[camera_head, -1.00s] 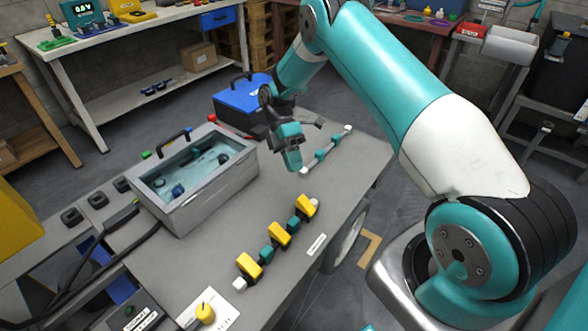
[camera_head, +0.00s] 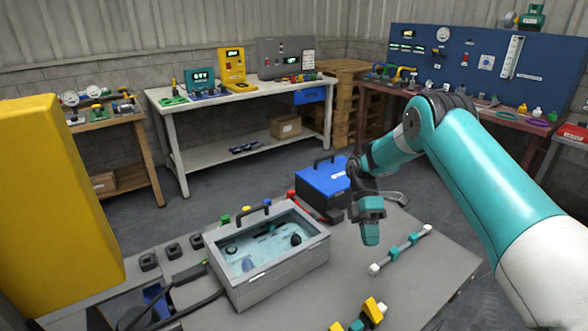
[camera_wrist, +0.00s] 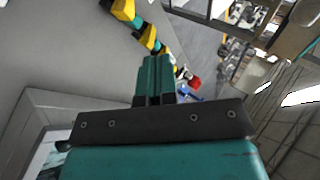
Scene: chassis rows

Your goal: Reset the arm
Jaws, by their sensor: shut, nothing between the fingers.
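My gripper (camera_head: 371,238) hangs above the grey workbench, between the water-filled metal tank and a thin teal-and-white rod. In the wrist view its two teal fingers (camera_wrist: 154,72) lie together with nothing between them. My arm reaches in from the right of the head view, bent at the elbow, with the gripper pointing down.
The open metal tank (camera_head: 254,282) holds water and dark parts. The teal-and-white rod (camera_head: 403,250) lies right of my gripper. A blue box (camera_head: 322,187) stands behind it. Yellow-and-teal pieces (camera_head: 372,308) sit at the front. A yellow block (camera_head: 50,190) fills the left.

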